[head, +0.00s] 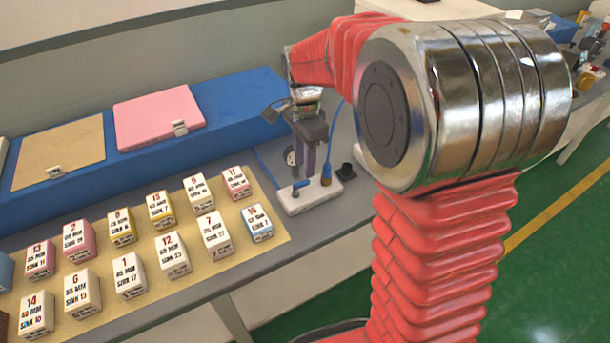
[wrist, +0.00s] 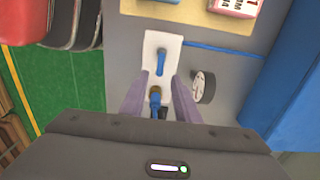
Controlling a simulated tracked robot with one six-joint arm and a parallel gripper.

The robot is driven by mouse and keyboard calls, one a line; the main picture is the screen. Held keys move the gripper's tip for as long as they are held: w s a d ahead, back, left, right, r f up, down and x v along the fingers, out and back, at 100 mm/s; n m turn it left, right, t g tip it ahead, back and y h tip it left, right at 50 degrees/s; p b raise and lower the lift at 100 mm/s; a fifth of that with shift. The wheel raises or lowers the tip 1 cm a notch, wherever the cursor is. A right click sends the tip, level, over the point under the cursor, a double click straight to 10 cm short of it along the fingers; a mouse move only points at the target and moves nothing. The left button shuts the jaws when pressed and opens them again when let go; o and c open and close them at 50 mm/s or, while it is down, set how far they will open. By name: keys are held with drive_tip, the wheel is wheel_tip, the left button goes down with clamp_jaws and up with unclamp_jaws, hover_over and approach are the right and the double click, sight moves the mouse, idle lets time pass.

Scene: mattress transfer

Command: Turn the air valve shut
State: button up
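The air valve is a white block (head: 305,199) on the grey bench with a blue lever (head: 301,185). In the wrist view the lever (wrist: 161,62) lies roughly along the length of the white plate (wrist: 151,43). A brass fitting (wrist: 155,101) with a blue hose sits at the other end of the plate. The lever appears just ahead of the fingertips. In the head view my gripper (head: 308,168) is above and behind the block; contact cannot be told.
A round gauge (wrist: 204,86) stands close beside the right finger. Labelled blocks (head: 170,252) stand in rows on a tan mat (head: 290,250). A blue mattress (head: 235,105) with pink and tan pads lies behind.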

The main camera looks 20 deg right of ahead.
sight(304, 181)
drive_tip(key=shift+f, duration=2.7)
clamp_jaws()
